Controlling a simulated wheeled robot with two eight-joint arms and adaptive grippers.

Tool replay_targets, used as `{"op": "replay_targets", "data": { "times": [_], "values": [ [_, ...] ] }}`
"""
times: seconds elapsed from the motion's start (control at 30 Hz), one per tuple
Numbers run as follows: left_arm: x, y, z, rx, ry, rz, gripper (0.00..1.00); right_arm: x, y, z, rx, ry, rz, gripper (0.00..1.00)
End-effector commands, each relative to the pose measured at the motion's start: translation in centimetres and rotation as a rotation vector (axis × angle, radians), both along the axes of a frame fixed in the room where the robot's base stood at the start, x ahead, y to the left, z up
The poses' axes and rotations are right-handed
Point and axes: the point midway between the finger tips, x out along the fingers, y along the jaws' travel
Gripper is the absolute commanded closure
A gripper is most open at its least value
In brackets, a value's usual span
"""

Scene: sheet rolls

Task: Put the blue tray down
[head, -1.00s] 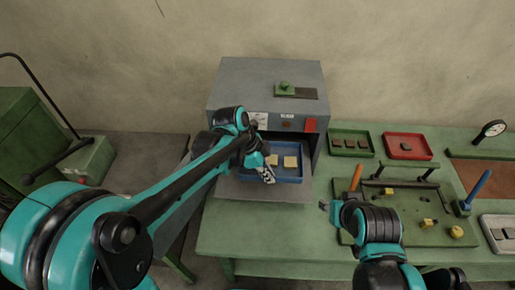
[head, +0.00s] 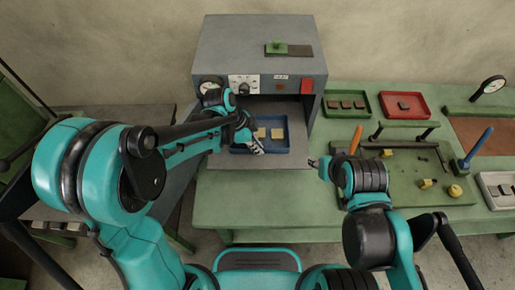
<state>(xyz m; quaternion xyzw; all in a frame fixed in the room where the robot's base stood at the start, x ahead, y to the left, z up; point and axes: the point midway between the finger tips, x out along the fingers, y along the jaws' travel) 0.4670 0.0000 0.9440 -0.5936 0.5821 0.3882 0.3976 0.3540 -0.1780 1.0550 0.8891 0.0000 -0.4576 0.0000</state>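The blue tray (head: 287,149) is at the mouth of the grey oven-like box, over its front plate (head: 290,162). It looks level and carries pale yellow square pieces (head: 278,133). My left gripper (head: 256,146) is at the tray's left front part and covers some of its rim. Its fingers overlap the tray, so I cannot tell whether they grip it. Whether the tray touches the plate is also unclear. My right gripper (head: 319,166) is off to the right of the plate, away from the tray. Its fingertips are too small to read.
The grey box (head: 240,55) stands behind the tray. A green tray (head: 346,113) and a red tray (head: 404,115) lie to the right. A green fixture board (head: 390,205) with an orange handle (head: 355,140) is near my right arm. The green tabletop front (head: 260,205) is clear.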

Motion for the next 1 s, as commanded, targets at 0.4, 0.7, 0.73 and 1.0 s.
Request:
{"op": "replay_targets", "data": {
  "times": [0.4, 0.7, 0.73, 1.0],
  "values": [
    [0.0, 0.0, -0.3, 0.000, 0.000, 0.000, 0.78, 0.0, 0.0, -0.2, 0.000, 0.000, 0.000, 0.60],
    [0.0, 0.0, -0.3, 0.000, 0.000, 0.000, 0.74, 0.0, 0.0, -0.2, 0.000, 0.000, 0.000, 0.60],
    [0.0, 0.0, -0.2, 0.000, 0.000, 0.000, 0.74, 0.0, 0.0, -0.1, 0.000, 0.000, 0.000, 0.60],
    [-0.1, 1.4, 3.6, 0.000, 0.001, 0.002, 0.74, 0.0, 0.0, 1.5, 0.000, 0.000, 0.000, 0.60]
  ]
}}
